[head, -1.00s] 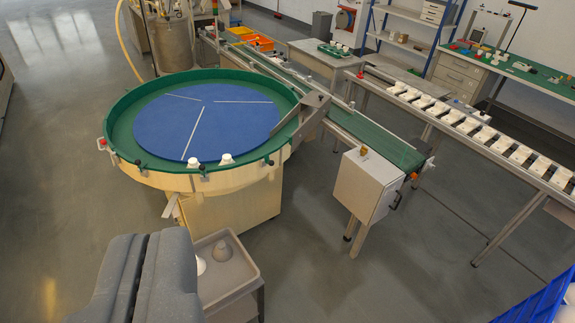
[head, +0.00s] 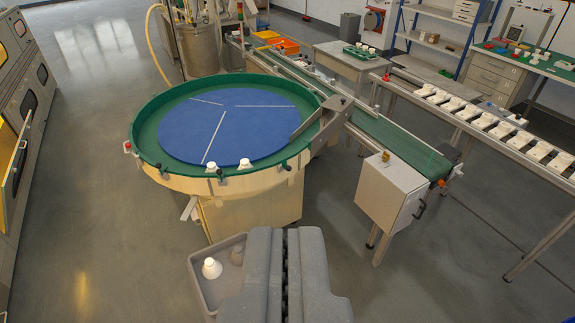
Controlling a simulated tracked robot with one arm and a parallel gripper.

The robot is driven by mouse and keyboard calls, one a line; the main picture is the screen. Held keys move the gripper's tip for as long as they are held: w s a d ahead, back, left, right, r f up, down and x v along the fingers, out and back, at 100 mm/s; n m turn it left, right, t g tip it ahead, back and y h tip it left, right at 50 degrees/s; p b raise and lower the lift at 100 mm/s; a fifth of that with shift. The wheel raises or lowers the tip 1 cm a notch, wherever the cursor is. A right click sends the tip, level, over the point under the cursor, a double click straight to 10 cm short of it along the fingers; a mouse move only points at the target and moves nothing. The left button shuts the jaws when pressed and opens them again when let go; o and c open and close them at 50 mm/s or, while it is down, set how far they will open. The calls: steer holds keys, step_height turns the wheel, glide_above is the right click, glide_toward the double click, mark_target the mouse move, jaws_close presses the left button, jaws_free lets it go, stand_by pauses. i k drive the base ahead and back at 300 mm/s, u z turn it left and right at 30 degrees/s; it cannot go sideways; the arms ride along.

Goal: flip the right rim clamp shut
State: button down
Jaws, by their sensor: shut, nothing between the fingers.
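The round table (head: 143,130) has a green rim and a blue disc. Small dark clamps sit on its front rim: the right rim clamp (head: 284,165), a middle one (head: 219,174) and a left one (head: 157,166). The right clamp looks partly raised, but it is too small to tell surely. Two white bulb-like pieces (head: 212,168) stand on the rim between the middle and right clamps. My gripper (head: 286,236) is shut and empty, low in front of the table. It is apart from the rim and below the right clamp in the picture.
A grey tray (head: 197,262) with a white bulb-like piece (head: 212,268) stands left of my gripper, partly hidden by it. A grey box (head: 392,190) and a green conveyor (head: 400,140) stand to the right. Grey floor is open at left and front right.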

mark_target(284, 163)
steer(key=i, duration=0.95)
